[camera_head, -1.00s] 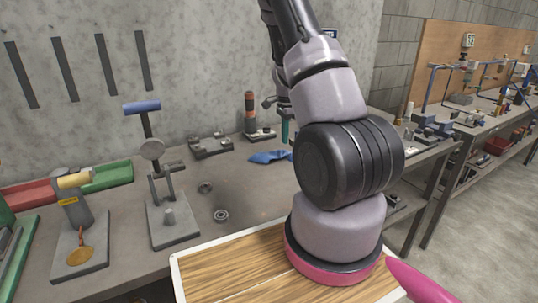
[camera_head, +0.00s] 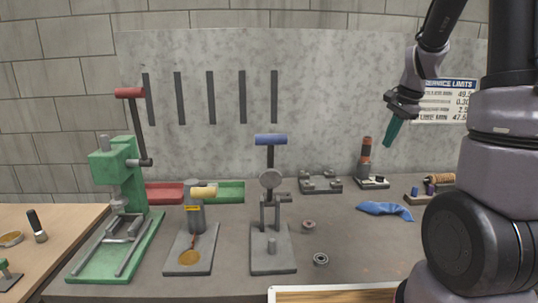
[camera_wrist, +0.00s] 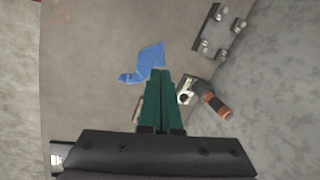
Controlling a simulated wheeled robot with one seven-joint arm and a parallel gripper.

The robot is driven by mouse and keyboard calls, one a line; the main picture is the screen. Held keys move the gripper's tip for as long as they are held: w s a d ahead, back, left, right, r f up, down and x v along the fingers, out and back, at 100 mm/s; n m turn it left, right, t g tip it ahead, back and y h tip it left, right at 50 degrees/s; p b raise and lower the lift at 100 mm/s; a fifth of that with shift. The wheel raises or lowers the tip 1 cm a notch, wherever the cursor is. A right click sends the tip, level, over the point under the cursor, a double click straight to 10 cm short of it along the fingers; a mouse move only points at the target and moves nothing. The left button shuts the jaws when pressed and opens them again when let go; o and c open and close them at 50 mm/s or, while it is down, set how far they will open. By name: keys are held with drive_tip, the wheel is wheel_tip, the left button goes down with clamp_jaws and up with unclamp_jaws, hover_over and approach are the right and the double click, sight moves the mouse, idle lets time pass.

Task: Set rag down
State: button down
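The blue rag (camera_head: 385,210) lies crumpled and flat on the grey workbench, right of the middle in the head view. It also shows in the wrist view (camera_wrist: 146,62), just beyond my fingertips. My gripper (camera_head: 389,143) has green fingers and is held in the air above the bench, clear of the rag. In the wrist view the two fingers (camera_wrist: 166,72) lie side by side with only a thin line between them, shut with nothing seen between them.
A black and orange cylinder on a base (camera_head: 366,160) and a grey four-post fixture (camera_head: 320,182) stand behind the rag. Two small rings (camera_head: 321,259) lie to its left. A blue-handled press (camera_head: 271,205) and a green press (camera_head: 120,210) stand farther left. Bare bench surrounds the rag.

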drive_tip(key=s+a+r+n+t, duration=0.2)
drive_tip(key=s+a+r+n, duration=0.3)
drive_tip(key=s, duration=0.5)
drive_tip(key=s+a+r+n+t, duration=0.2)
drive_tip(key=s+a+r+n, duration=0.2)
drive_tip(key=s+r, duration=0.5)
drive_tip(key=shift+s+a+n, duration=0.4)
drive_tip(key=shift+s+a, duration=0.35)
drive_tip(key=shift+a, duration=0.4)
